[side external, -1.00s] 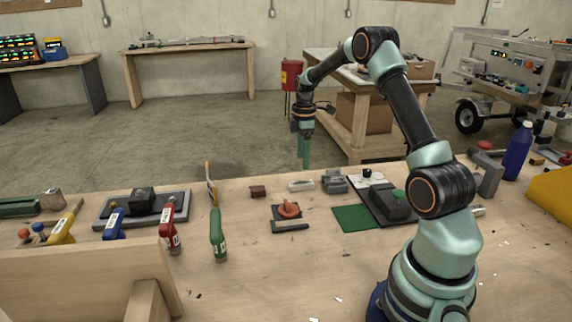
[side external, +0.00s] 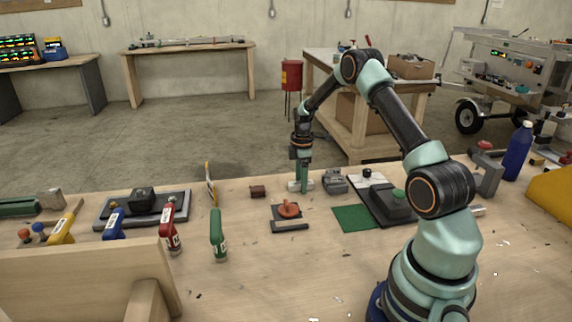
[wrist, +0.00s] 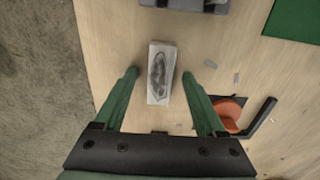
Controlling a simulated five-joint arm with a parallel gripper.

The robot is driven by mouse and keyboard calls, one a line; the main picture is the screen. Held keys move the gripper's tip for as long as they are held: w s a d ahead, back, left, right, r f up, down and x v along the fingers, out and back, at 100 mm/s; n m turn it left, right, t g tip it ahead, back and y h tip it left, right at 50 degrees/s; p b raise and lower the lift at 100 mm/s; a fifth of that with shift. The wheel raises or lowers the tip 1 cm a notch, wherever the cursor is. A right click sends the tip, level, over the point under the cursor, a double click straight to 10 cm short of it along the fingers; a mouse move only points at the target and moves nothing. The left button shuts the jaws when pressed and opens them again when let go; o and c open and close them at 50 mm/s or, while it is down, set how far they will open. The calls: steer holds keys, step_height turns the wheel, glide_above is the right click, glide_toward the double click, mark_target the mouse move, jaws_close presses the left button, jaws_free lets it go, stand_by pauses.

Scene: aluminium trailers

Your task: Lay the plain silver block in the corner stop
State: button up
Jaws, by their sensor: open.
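The silver block (wrist: 161,62) lies on the bench in the wrist view, with a dark smudge-like patch on its top. It also shows in the side view (side external: 293,186), partly hidden by a finger. My gripper (wrist: 160,74) is open, its green fingers on either side of the block, with gaps visible on both sides. In the side view my gripper (side external: 304,189) points down at the block, low over the bench. A black L-shaped corner stop (wrist: 262,116) lies to the right in the wrist view, with an orange rounded piece (wrist: 228,112) beside it.
A grey metal fixture (side external: 335,182) stands close to the right of the block. A green mat (side external: 353,218) and a dark plate with a grey block (side external: 397,206) lie further right. A small brown block (side external: 258,191) is to the left.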

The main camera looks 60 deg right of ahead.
jaws_close()
steer(key=shift+r, duration=0.15)
